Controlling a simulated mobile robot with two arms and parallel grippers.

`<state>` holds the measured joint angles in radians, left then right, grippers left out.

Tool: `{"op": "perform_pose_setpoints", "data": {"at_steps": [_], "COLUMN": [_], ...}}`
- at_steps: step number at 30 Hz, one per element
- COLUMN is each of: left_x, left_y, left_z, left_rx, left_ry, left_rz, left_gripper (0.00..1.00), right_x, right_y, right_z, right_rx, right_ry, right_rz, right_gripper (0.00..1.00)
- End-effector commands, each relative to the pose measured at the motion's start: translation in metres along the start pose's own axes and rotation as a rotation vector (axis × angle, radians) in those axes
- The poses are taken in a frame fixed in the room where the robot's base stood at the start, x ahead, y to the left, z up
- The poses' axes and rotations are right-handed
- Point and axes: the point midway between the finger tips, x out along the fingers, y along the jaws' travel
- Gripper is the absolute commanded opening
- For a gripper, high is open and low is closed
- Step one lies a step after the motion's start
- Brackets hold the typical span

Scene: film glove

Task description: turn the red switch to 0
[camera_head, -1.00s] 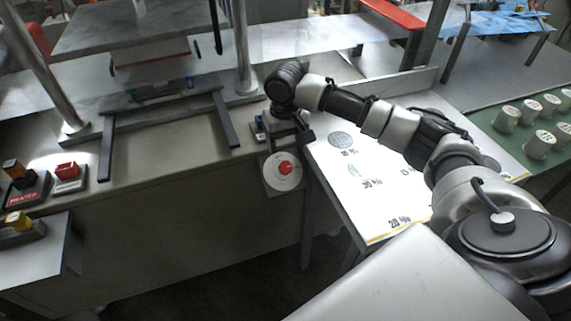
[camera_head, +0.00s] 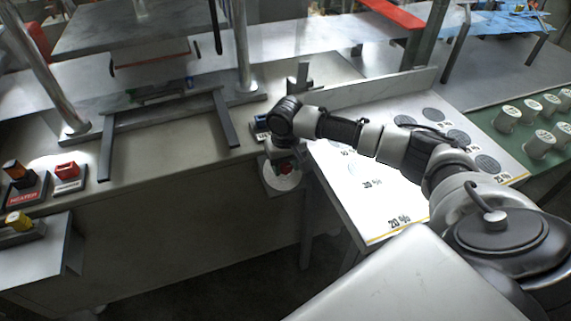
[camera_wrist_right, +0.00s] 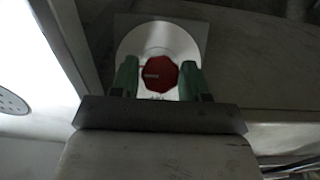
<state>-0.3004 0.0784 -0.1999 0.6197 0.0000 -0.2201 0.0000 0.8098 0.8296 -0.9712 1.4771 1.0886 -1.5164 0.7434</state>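The red switch (camera_wrist_right: 160,74) is a red faceted knob on a round pale dial (camera_wrist_right: 157,38), fixed to a square plate on the bench's front face. In the head view, only a bit of the red knob (camera_head: 284,168) shows beneath my right gripper, with the dial (camera_head: 281,182) partly covered. In the right wrist view, my right gripper (camera_wrist_right: 159,70) is open, its green fingers on either side of the knob with narrow gaps. Contact is not visible. The dial's markings are too dark to read. My left gripper is not in view.
A separate red button (camera_head: 67,171) and a heater box (camera_head: 23,188) sit on the bench at the left. A white board (camera_head: 385,205) with printed discs lies under my right arm. White cups (camera_head: 507,118) stand at the right.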

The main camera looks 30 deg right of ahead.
Motion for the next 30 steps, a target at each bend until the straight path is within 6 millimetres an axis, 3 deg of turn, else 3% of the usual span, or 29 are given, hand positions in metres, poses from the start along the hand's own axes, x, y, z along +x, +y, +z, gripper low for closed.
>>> {"op": "perform_pose_setpoints", "data": {"at_steps": [1,6,17,30], "left_x": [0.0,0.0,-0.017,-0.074], "left_y": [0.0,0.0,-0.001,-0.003], "left_z": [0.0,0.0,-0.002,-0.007], "left_rx": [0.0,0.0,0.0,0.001], "left_ry": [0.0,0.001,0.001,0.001], "left_rz": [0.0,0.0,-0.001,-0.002], "left_gripper": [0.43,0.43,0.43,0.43], "right_x": [0.0,0.0,-0.005,-0.007], "right_y": [0.0,0.0,-0.001,-0.003], "right_z": [0.0,0.0,0.0,0.001], "right_rx": [0.0,0.0,-0.062,-0.373], "right_ry": [0.0,0.0,-0.001,-0.002], "right_rz": [0.0,0.0,0.036,0.216], "right_gripper": [0.37,0.16,0.16,0.16]}}
